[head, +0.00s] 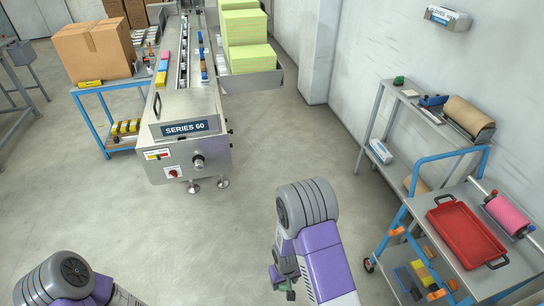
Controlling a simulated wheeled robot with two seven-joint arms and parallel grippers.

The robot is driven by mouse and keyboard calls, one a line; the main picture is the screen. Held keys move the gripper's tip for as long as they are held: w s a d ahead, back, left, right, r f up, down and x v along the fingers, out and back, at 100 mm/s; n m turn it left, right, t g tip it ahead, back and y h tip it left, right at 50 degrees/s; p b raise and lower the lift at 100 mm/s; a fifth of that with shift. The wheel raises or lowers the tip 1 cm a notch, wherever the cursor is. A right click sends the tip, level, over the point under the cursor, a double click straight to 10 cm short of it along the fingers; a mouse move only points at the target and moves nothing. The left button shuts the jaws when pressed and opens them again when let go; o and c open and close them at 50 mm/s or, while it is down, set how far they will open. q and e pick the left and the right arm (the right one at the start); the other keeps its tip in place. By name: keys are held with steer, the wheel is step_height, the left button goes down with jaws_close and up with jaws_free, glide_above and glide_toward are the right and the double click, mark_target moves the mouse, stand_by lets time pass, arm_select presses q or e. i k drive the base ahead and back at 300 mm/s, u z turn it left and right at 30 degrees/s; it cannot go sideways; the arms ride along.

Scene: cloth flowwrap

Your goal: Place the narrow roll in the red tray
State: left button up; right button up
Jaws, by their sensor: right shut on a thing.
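The red tray (466,236) lies on the top of the blue-framed cart at the right, with dark handles, and looks empty. A pink roll (508,214) sits on a metal bar beside the tray's right side. A brown roll (468,115) lies on the steel shelf behind. I cannot tell for certain which is the narrow roll. My right gripper (284,278) is low at bottom centre, left of the cart and well away from the tray. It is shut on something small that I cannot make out. My left arm shows at bottom left, but its gripper is out of view.
A SERIES 60 wrapping machine (186,120) stands at the back left, with a cardboard box (95,50) on a blue-legged table beside it. Yellow-green stacks (246,40) are behind. The cart's lower shelf (412,282) holds small coloured items. The middle floor is clear.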

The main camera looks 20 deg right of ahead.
mark_target(464, 235)
steer(key=z, duration=0.55)
steer(key=i, duration=1.15)
steer(key=z, duration=1.95)
steer(key=i, duration=1.5)
steer(key=z, duration=0.2)
